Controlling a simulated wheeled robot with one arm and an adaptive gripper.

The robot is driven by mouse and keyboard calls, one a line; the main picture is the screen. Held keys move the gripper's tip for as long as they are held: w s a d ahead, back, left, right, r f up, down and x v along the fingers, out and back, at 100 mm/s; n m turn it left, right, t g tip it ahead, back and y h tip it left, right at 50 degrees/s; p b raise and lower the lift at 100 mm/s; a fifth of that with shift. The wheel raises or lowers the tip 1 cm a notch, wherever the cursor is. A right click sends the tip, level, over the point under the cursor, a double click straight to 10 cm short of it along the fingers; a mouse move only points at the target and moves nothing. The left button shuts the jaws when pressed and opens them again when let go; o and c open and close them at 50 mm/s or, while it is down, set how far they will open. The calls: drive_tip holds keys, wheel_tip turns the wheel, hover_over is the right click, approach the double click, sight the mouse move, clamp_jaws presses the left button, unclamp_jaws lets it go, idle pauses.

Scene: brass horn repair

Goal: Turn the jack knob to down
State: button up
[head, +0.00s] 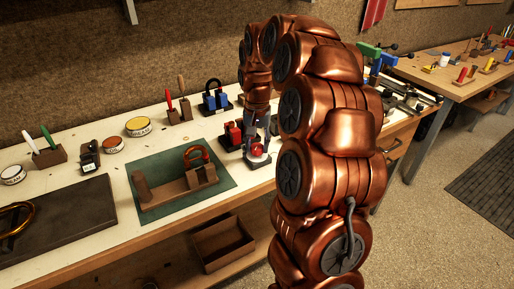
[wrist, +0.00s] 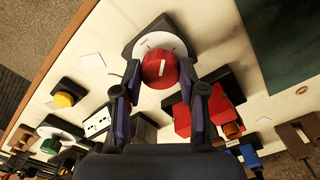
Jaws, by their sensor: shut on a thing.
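The jack knob (wrist: 162,70) is a round red knob with a white line on its face. It sits on a pale round dial with a dark base (wrist: 160,35) in the wrist view. The line runs nearly up and down in that picture. My gripper (wrist: 160,74) has one finger on each side of the knob and is shut on it. In the head view the knob (head: 257,150) shows small below my gripper (head: 258,143), on its pale base (head: 257,162). The lettering on the dial is too small to read.
A red block device (head: 232,136) stands close to the left of the knob. A green mat (head: 220,172) with a wooden cradle (head: 172,190) lies further left. Blue clamps (head: 215,99) stand behind. A yellow button (wrist: 65,99) shows in the wrist view.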

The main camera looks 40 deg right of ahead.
sight(257, 146)
drive_tip(key=n+b, duration=0.1)
drive_tip(key=n, duration=0.3)
drive_tip(key=shift+n, duration=2.8)
drive_tip(key=o, duration=1.1)
drive_tip(key=shift+o, duration=0.2)
wheel_tip(257, 146, up, 12)
